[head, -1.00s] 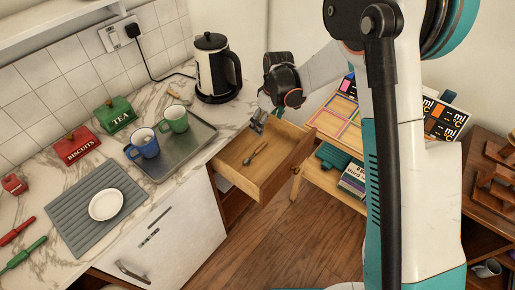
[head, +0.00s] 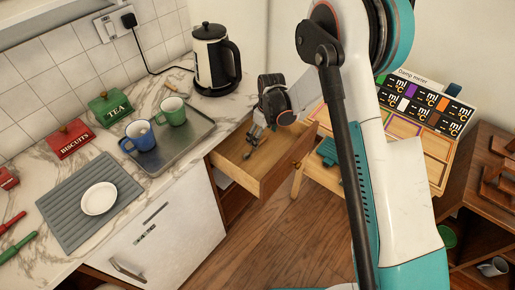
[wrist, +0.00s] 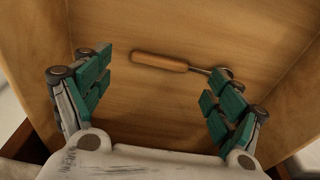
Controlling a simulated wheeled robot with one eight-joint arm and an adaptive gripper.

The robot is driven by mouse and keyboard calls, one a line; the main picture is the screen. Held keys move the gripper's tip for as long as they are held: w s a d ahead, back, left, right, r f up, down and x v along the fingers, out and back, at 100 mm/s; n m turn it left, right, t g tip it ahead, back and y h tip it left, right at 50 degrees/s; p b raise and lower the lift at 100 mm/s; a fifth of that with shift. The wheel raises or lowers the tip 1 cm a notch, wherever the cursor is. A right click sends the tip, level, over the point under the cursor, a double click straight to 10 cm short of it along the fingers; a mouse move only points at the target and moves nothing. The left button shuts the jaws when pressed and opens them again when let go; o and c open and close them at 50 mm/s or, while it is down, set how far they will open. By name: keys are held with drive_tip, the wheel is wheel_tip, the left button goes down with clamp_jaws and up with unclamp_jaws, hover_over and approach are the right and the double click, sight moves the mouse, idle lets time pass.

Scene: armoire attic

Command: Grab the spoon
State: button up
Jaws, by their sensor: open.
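The spoon (wrist: 160,62) lies on the floor of the open wooden drawer (head: 275,172). In the wrist view its wooden handle is to the left and its metal end reaches right, partly hidden by my right finger. In the head view only a small dark part of the spoon (head: 247,155) shows below my gripper. My gripper (wrist: 160,88) is open and empty, its teal-padded fingers spread on either side, pointing down into the drawer. In the head view the gripper (head: 254,136) is over the drawer's inside.
Drawer walls rise close around my gripper. The counter at left holds a kettle (head: 215,60), a metal tray (head: 190,150) with a blue mug (head: 140,135) and a green mug (head: 172,110), and a grey mat (head: 70,215) with a white plate (head: 98,198). A wooden shelf unit stands right.

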wheel_tip(320, 180, down, 3)
drive_tip(key=shift+w+a+r+b, duration=0.1)
drive_tip(key=shift+w+a+b, duration=0.05)
drive_tip(key=shift+b, duration=0.25)
drive_tip(key=c, duration=1)
drive_tip(key=shift+o, duration=0.2)
drive_tip(key=shift+r, duration=0.1)
